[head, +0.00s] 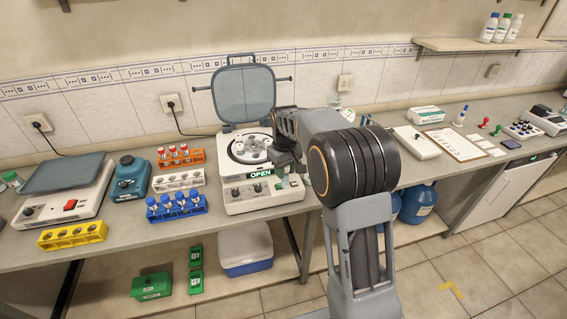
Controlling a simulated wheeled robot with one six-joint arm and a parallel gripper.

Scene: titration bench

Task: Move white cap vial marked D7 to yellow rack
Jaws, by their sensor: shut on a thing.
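The yellow rack (72,241) stands at the bench's front left, and its holes look empty. My gripper (287,166) is at the right side of the open centrifuge (262,194), just above its front panel. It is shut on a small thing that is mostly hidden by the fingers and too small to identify. Light-capped vials (240,147) seem to sit in the centrifuge rotor. No D7 marking can be read in this view.
An orange rack (196,159) with red-capped vials, a white rack (165,181) and a blue rack (181,213) with blue-capped vials stand between the centrifuge and the yellow rack. The centrifuge lid (243,93) is raised.

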